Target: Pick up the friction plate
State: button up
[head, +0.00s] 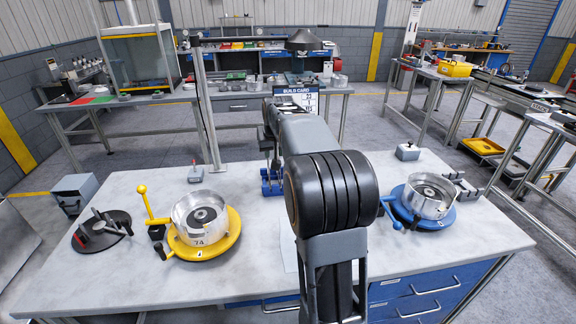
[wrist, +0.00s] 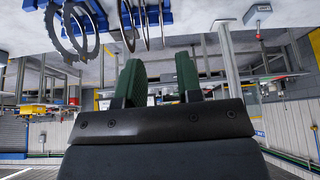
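The wrist view looks upside down. A blue rack (wrist: 188,10) holds several thin plates on edge. A dark grey toothed ring (wrist: 85,38) and another ring (wrist: 57,40) show at its left, and thinner edge-on plates (wrist: 145,20) in its middle. I cannot tell which is the friction plate. My gripper (wrist: 160,78) has two green-padded fingers apart with nothing between them, short of the rack. In the head view the blue rack (head: 268,188) shows partly behind my arm. My gripper is hidden there.
On the pale workbench (head: 110,275), a metal drum (head: 190,207) sits on a yellow turntable (head: 228,240) at left, and another drum (head: 427,205) on a blue turntable (head: 437,223) at right. A dark round stand (head: 90,240) is far left. The build card (head: 297,97) stands behind.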

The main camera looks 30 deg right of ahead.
jog(key=w+d+m+p, duration=0.1)
jog(key=w+d, duration=0.3)
jog(key=d, duration=0.6)
jog(key=shift+h, duration=0.4)
jog(key=shift+w+p+x, duration=0.15)
jog(key=shift+p+x, duration=0.8)
jog(key=shift+x, duration=2.65)
jog(key=shift+w+p+x, duration=0.15)
jog(key=shift+p+x, duration=0.8)
jog(key=shift+x, duration=2.65)
jog(key=shift+r, duration=0.2)
grip_shut()
